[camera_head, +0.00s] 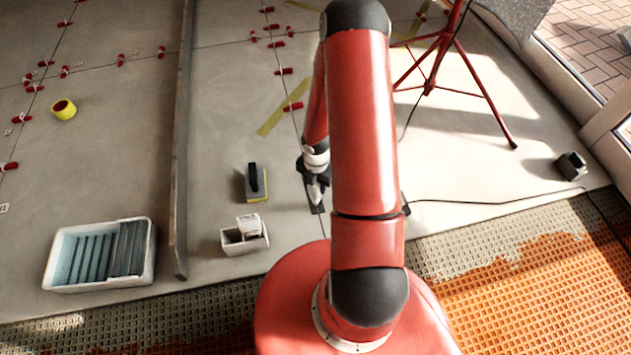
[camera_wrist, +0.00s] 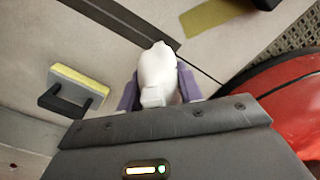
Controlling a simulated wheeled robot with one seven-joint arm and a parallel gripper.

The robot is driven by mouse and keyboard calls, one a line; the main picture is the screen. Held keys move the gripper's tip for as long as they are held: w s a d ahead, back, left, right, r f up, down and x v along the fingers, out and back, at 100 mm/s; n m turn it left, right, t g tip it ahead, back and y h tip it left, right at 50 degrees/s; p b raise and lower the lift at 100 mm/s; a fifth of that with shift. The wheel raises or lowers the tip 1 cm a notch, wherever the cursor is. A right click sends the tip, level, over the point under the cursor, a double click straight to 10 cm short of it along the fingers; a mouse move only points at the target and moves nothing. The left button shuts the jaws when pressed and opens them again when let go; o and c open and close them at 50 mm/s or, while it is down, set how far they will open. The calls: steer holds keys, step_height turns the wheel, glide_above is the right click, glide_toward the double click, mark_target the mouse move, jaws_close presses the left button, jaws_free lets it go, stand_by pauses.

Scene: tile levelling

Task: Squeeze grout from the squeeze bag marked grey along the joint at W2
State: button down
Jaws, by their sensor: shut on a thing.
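My gripper (camera_wrist: 158,92) is shut on a white squeeze bag (camera_wrist: 157,66), which stands out between its two purple-grey fingers. No grey mark is readable on the bag from here. In the head view my gripper (camera_head: 316,184) is low over the floor, partly hidden beside my red arm. A thin joint line (camera_wrist: 203,71) runs past the bag's tip in the wrist view and meets a wider dark strip (camera_wrist: 118,16). The tip looks close to the line, but I cannot tell whether it touches. No W2 label is readable.
A float with a yellow pad (camera_head: 256,183) lies left of my gripper. A small box (camera_head: 232,246) holds a white item. A red tripod (camera_head: 440,75) and cable stand right.

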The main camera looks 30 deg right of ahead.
mark_target(319, 192)
steer(key=shift+s+a, duration=0.15)
steer(key=shift+s, duration=0.15)
steer(key=shift+s+b, duration=0.2)
steer(key=shift+b, duration=0.1)
steer(key=shift+s+a+b, duration=0.25)
steer(key=shift+s+b, duration=0.2)
steer(key=shift+s, duration=0.5)
steer(key=shift+s+a+b, duration=0.25)
steer(key=shift+s+b, duration=0.35)
steer(key=shift+s, duration=0.25)
